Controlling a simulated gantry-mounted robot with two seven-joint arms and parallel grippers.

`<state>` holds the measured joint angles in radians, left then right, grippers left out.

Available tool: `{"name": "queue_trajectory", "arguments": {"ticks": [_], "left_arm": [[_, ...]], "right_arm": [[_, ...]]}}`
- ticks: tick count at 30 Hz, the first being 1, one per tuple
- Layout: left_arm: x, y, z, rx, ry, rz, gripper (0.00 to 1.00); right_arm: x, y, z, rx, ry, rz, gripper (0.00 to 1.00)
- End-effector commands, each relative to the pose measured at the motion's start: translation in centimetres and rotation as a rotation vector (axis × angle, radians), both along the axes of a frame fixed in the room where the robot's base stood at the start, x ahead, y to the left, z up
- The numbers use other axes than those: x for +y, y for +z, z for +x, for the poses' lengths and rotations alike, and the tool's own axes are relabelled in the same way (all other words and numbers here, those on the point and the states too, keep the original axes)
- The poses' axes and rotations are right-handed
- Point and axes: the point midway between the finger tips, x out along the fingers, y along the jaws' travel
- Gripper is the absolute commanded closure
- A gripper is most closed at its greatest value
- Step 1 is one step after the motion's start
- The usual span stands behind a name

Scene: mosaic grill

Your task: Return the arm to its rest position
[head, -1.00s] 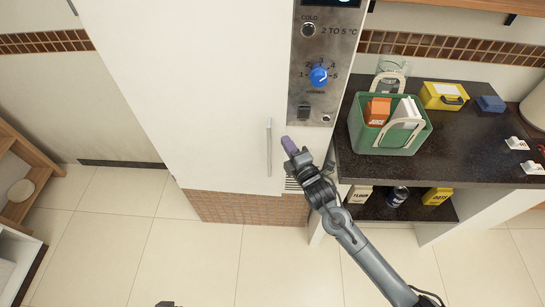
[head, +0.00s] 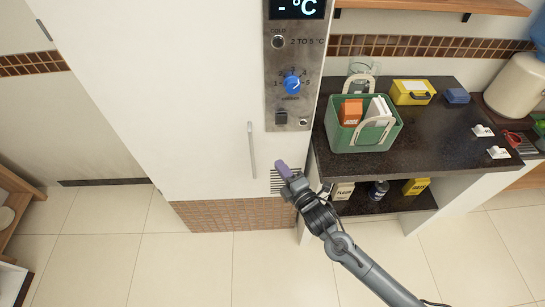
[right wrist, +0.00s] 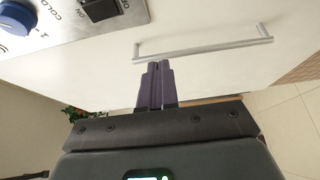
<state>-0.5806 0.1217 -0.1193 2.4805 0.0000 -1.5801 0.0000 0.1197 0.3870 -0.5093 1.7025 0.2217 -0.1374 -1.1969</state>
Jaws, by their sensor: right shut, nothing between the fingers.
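My right gripper (head: 281,167) is shut and empty, its purple fingertips in front of the lower part of the white fridge door (head: 190,110). In the right wrist view the two purple fingers (right wrist: 155,85) are pressed together with nothing between them. The door's silver handle (head: 251,150) is left of the fingertips in the head view and beyond them in the right wrist view (right wrist: 203,48); the fingers look apart from it. My right arm reaches in from the lower right. My left gripper is not in view.
A control panel (head: 295,75) with a blue knob (head: 292,83) is above the gripper. A dark counter (head: 440,140) at right holds a green basket (head: 350,138) with cartons. A lower shelf (head: 358,203) holds flour, a can and oats. The tiled floor (head: 185,270) is clear.

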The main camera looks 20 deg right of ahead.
Motion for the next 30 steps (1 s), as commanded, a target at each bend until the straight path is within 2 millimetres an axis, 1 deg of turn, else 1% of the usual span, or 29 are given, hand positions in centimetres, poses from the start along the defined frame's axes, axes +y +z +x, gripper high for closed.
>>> {"name": "queue_trajectory", "arguments": {"ticks": [1,6,9,14,17,19,21,23,26,30], "left_arm": [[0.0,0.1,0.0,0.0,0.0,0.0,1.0],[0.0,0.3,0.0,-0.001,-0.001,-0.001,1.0],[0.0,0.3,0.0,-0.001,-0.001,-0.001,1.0],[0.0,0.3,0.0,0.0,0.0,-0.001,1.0],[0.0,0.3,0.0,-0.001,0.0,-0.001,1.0],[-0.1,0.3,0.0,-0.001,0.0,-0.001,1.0],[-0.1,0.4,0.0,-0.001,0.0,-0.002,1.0],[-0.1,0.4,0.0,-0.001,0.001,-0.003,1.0],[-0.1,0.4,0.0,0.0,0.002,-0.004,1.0],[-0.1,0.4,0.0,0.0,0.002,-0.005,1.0]], "right_arm": [[-0.6,0.0,-0.9,0.001,0.0,-0.001,1.0],[-1.9,0.0,-3.0,0.001,0.0,0.0,1.0],[-2.4,0.0,-3.8,0.0,0.0,0.0,1.0],[-2.8,-0.2,-4.5,0.004,0.0,0.001,1.0],[-2.7,-1.3,-5.4,0.025,0.001,0.006,1.0],[-2.5,-2.8,-6.4,0.056,-0.002,0.018,1.0],[-2.2,-4.3,-7.9,0.092,-0.014,0.046,1.0],[-1.9,-4.9,-9.2,0.112,-0.026,0.082,1.0],[-1.5,-5.5,-11.9,0.181,-0.059,0.155,1.0],[-2.0,-6.6,-16.2,0.42,-0.167,0.349,1.0]]}}
